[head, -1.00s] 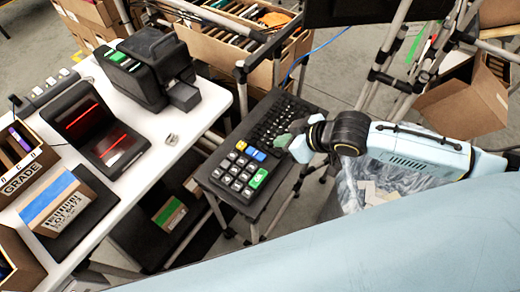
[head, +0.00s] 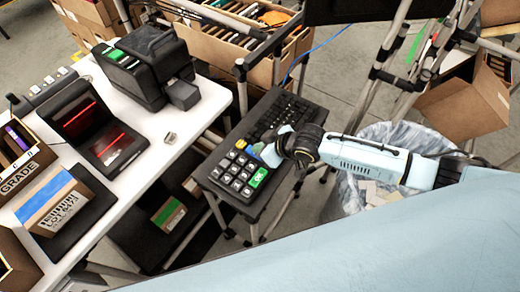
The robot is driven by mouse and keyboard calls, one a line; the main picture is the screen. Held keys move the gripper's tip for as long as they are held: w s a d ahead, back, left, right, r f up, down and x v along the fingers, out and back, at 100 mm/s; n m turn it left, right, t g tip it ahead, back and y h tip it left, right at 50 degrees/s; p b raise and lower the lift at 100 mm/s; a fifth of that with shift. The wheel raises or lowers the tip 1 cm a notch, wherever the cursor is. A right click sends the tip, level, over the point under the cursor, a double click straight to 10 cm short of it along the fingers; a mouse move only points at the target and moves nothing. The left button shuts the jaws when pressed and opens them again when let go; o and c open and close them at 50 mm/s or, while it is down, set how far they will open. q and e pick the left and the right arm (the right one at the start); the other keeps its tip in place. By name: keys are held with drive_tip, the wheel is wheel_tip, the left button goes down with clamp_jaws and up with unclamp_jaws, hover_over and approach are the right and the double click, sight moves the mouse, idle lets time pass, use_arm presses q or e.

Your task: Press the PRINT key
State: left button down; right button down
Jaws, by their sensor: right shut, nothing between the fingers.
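A black keypad (head: 214,172) with pale keys, a green OK key (head: 259,177) and coloured keys along its top stands on a small stand beside a black keyboard (head: 281,112). An orange key (head: 240,144) shows at the keypad's top. A blue key (head: 258,148) is partly hidden by my right gripper (head: 267,156). No PRINT lettering is readable at this size. My right gripper is shut and empty, its tip over the keypad's upper right, near the blue and green keys. I cannot tell whether it touches a key. My left gripper is not in view.
A white table (head: 205,107) on the left holds a black printer (head: 149,65), a scanner with red lines (head: 92,125) and a tilted carton (head: 55,203). A bin with a clear liner (head: 350,185) stands under my right arm. Metal posts rise behind the keyboard.

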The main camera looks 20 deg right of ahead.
drive_tip(key=shift+f, duration=0.5)
drive_tip(key=shift+s+f+b, duration=0.1)
drive_tip(key=shift+f+b, duration=0.25)
drive_tip(key=shift+f, duration=0.5)
drive_tip(key=shift+s+f, duration=0.2)
drive_tip(key=shift+f, duration=0.1)
drive_tip(key=r+p, duration=0.1)
drive_tip(key=r, duration=0.1)
drive_tip(key=r+p, duration=0.1)
drive_tip(key=p, duration=0.1)
drive_tip(key=r+p, duration=0.2)
drive_tip(key=shift+w+r, duration=0.3)
drive_tip(key=shift+r, duration=0.05)
drive_tip(key=v, duration=0.9)
drive_tip(key=shift+s+p, duration=0.2)
drive_tip(key=shift+p, duration=0.1)
